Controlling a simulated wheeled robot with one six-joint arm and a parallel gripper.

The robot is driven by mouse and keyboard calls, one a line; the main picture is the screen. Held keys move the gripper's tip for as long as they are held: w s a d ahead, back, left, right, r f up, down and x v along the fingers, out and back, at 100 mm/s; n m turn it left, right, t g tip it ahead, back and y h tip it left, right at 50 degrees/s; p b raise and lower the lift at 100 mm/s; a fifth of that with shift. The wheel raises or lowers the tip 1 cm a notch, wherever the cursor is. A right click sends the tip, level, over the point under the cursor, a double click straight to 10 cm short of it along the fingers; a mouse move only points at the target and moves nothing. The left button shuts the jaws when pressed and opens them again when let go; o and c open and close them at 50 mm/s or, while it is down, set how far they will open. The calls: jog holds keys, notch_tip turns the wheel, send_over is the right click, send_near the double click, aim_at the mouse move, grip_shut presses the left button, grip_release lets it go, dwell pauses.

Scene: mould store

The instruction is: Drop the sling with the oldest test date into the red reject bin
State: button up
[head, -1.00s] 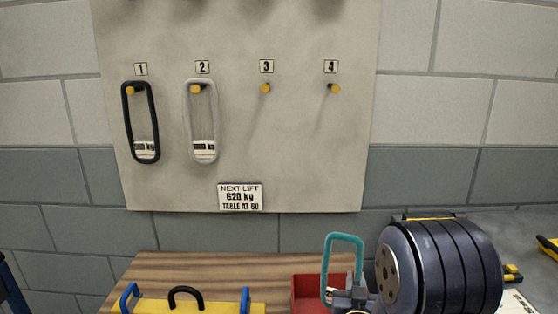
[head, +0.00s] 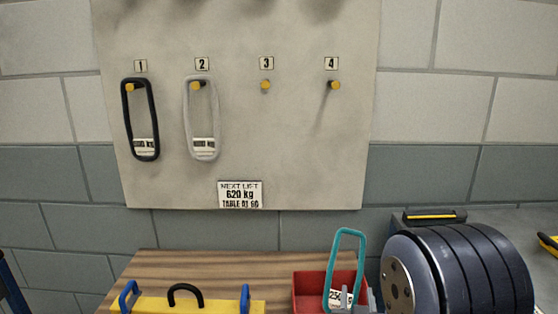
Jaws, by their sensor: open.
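A teal sling (head: 361,247) stands tilted in and over the red reject bin (head: 308,282), its top loop above the rim. Its white tag shows low inside the bin outline, but the date is not readable. My gripper (head: 352,298) is at the sling's lower end, partly cut off by the frame's bottom edge; its jaws are open. A black sling (head: 154,118) hangs on peg 1 and a pale grey sling (head: 215,120) on peg 2. Their tags are too small to read. Pegs 3 (head: 265,85) and 4 (head: 334,85) are bare.
A wooden table (head: 200,264) carries the bin and a yellow piece (head: 215,306) with blue ends and a black handle. A sign (head: 240,195) reads "NEXT LIFT 620 kg". A grey surface (head: 490,225) lies at right.

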jog(key=s, duration=0.2)
jog(key=s+a, duration=0.1)
jog(key=s, duration=0.1)
jog(key=shift+s, duration=0.4)
jog(key=w+d+p, duration=0.1)
jog(key=w+d, duration=0.1)
jog(key=w, duration=0.9)
jog(key=r+p, duration=0.1)
jog(key=r, duration=0.1)
jog(key=r+p, duration=0.1)
jog(key=r, duration=0.2)
jog(key=shift+s+d+r+p, duration=0.1)
jog(key=shift+s+p, duration=0.1)
jog(key=shift+p, duration=0.1)
